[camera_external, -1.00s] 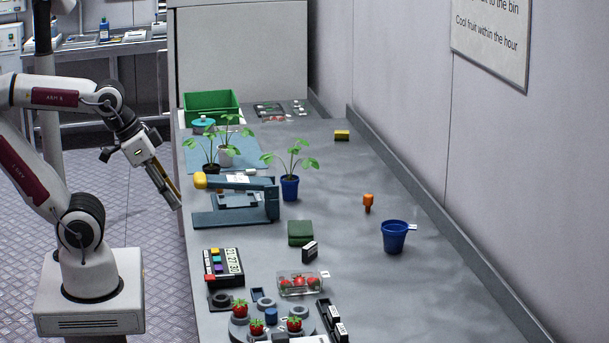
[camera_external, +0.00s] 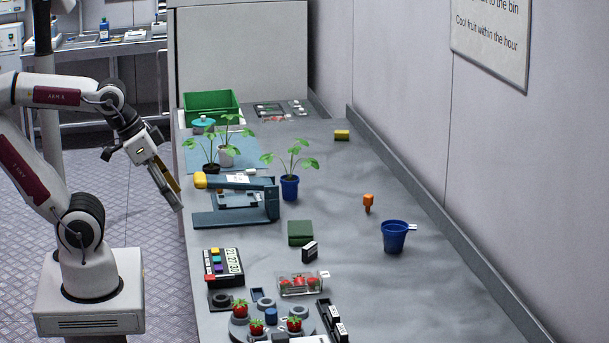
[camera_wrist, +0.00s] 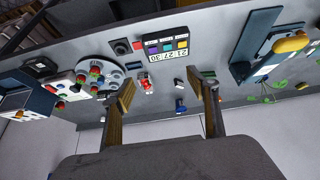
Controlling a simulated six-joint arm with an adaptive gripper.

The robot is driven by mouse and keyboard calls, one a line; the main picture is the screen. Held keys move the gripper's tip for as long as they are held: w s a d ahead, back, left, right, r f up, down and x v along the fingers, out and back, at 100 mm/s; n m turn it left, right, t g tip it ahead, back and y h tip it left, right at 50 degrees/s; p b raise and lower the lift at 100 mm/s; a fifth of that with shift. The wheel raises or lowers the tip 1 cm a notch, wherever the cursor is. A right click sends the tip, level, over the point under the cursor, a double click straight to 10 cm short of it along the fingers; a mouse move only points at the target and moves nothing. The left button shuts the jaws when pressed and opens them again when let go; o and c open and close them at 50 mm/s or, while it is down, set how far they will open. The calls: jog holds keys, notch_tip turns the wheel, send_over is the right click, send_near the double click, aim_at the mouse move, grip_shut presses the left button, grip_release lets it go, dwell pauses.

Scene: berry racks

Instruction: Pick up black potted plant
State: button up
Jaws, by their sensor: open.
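The black potted plant (camera_external: 211,168) stands at the far left of the bench on a blue mat. Its pot is mostly hidden behind the blue press-like tool, and green leaves rise above it. A white potted plant (camera_external: 226,156) stands close behind it to the right, and a blue potted plant (camera_external: 290,188) stands further right and nearer. My gripper (camera_external: 178,200) hangs at the bench's left edge, left of the blue tool and apart from all plants. In the wrist view my gripper (camera_wrist: 165,97) has its two fingers spread wide with nothing between them.
A green bin (camera_external: 212,97) stands behind the plants. A timer box (camera_external: 224,266), an empty blue pot (camera_external: 395,237) and a green block (camera_external: 300,233) stand nearer. The right-hand bench is mostly clear.

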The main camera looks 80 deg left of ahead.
jog(key=w+a+r+n+y, duration=0.2)
jog(key=w+a+n, duration=0.3)
jog(key=w+a, duration=0.45)
jog(key=n+g+y, duration=0.4)
jog(key=n+g, duration=0.2)
jog(key=n, duration=0.7)
send_near(211, 166)
notch_tip(211, 166, down, 2)
jog(key=s, duration=0.1)
jog(key=shift+a+f, duration=0.15)
jog(key=shift+a, duration=0.35)
jog(key=shift+f, duration=0.1)
jog(key=shift+x, duration=1.2)
jog(key=shift+a+f, duration=0.1)
jog(key=shift+w+x, duration=0.25)
jog(key=shift+x, duration=0.95)
jog(key=shift+w+x, duration=0.25)
jog(key=shift+x, duration=1)
